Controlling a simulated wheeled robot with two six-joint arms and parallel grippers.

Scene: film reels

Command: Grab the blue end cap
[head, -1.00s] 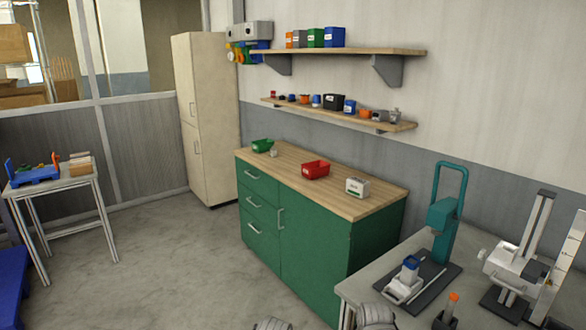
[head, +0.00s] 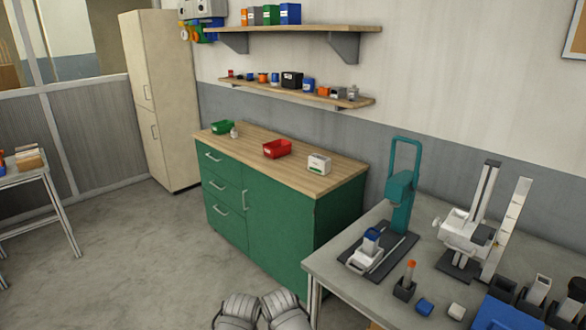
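A small blue piece (head: 425,306) lies on the grey workbench near its front edge, beside a small white piece (head: 456,311). Another blue piece (head: 372,235) sits on top of a white block (head: 366,251) in the press fixture. Either could be the blue end cap; they are too small to tell. No gripper touches them. Two grey rounded parts of my arms show at the bottom middle, left of the bench; no gripper fingers can be made out.
The grey workbench (head: 335,262) carries a teal press (head: 401,190), a white measuring stand (head: 467,232), a dark holder with an orange-tipped piece (head: 404,289) and dark bins at right. A green cabinet (head: 274,225) stands behind. Open floor (head: 130,270) lies left.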

